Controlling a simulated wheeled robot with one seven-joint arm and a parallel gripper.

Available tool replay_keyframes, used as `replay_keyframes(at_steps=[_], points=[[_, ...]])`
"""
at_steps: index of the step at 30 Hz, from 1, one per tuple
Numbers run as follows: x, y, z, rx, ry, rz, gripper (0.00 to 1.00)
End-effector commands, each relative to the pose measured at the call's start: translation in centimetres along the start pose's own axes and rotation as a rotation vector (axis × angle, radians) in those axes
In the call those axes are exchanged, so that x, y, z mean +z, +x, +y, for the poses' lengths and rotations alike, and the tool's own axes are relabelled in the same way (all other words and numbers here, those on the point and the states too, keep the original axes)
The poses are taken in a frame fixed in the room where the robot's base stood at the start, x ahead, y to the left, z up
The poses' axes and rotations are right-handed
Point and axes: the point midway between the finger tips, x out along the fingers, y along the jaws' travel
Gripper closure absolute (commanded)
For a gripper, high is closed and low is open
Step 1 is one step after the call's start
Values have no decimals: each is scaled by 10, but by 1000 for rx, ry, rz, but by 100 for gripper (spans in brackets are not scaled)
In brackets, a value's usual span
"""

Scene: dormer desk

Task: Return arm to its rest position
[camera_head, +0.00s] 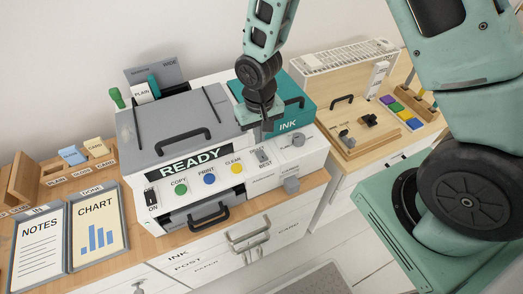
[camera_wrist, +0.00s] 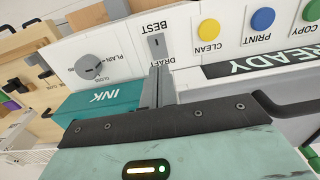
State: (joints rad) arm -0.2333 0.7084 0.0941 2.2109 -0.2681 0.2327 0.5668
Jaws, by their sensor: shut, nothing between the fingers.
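My teal arm reaches in from the right in the head view. My gripper (camera_head: 264,129) is shut and empty, pointing down over the front right of the printer (camera_head: 170,122). In the wrist view my gripper (camera_wrist: 158,78) has its closed fingers close to the DRAFT/BEST switch (camera_wrist: 156,44). I cannot tell whether they touch it. The switch also shows in the head view (camera_head: 262,157), just below the fingers.
The teal INK cover (camera_head: 297,107) and the printer's lid handle (camera_head: 183,140) stand close to my gripper. Trays with NOTES (camera_head: 40,248) and CHART (camera_head: 97,226) lie at left. A wooden board (camera_head: 358,130) with knobs is at right. Open space is above the desk.

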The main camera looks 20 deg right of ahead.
Motion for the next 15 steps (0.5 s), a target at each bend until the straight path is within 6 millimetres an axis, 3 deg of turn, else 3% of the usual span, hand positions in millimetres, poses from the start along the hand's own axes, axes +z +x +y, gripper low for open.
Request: replay_keyframes(at_steps=[6, 15], points=[[0, -18, 0, 0, -1, 0, 100], [0, -18, 0, 0, -1, 0, 100]])
